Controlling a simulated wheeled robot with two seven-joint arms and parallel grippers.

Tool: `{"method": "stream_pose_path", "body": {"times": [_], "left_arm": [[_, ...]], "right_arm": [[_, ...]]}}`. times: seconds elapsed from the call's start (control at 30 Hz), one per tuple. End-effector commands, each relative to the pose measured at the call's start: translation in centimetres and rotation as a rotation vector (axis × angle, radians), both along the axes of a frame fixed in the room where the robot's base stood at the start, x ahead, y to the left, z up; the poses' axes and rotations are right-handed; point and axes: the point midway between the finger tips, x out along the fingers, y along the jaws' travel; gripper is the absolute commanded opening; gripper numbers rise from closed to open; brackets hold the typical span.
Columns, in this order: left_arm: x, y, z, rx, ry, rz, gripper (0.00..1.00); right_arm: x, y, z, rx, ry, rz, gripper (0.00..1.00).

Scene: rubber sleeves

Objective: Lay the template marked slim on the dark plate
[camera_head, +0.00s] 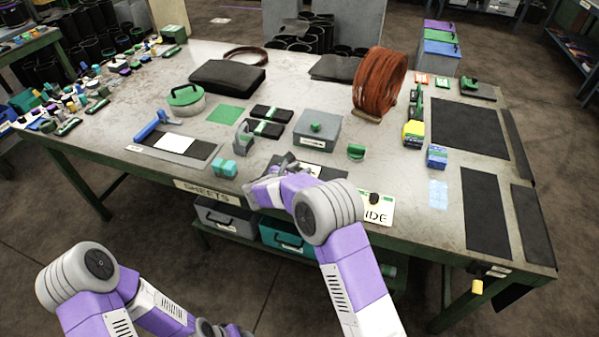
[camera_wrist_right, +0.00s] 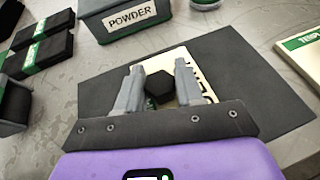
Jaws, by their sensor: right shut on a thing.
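My right gripper (camera_wrist_right: 160,85) has its fingers on both sides of the black knob of a cream template (camera_wrist_right: 188,66). Dark letters on the template are partly covered by a finger, so I cannot read its word. The template is over the dark plate (camera_wrist_right: 103,92), and I cannot tell if it touches it. In the head view my right gripper (camera_head: 268,176) is largely hidden by its own arm, and the dark plate (camera_head: 332,173) shows beyond it. A second template (camera_head: 374,213), with "IDE" visible, lies at the front edge. My left gripper is out of view.
A grey powder box (camera_head: 316,133) stands behind the plate, with black green-banded packs (camera_head: 270,113) to its left. Teal blocks (camera_head: 223,168) and a blue-handled tool (camera_head: 150,128) lie left. A brown ring roll (camera_head: 380,82) stands behind. Dark sheets (camera_head: 470,128) cover the right side.

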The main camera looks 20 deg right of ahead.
Motion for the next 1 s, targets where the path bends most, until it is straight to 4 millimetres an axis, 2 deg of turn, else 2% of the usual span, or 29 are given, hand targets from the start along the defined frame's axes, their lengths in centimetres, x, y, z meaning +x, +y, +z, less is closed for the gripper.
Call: {"method": "stream_pose_path", "body": {"times": [0.27, 0.3, 0.43, 0.8, 1.0], "left_arm": [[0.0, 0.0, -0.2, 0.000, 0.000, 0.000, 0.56], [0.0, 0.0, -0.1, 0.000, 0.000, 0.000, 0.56], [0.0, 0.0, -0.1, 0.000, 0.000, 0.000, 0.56], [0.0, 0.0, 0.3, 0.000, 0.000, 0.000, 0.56], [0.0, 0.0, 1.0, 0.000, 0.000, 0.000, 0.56]], "right_arm": [[0.0, 0.0, -0.2, 0.000, -0.002, 0.001, 0.03], [0.0, 0.0, -0.1, 0.001, -0.001, 0.001, 0.41], [0.0, 0.0, -0.1, 0.001, -0.001, 0.001, 0.61], [0.0, 0.1, 0.4, 0.001, -0.001, 0.001, 0.62], [-2.0, 2.6, 1.8, 0.000, 0.000, 0.005, 0.62]]}}
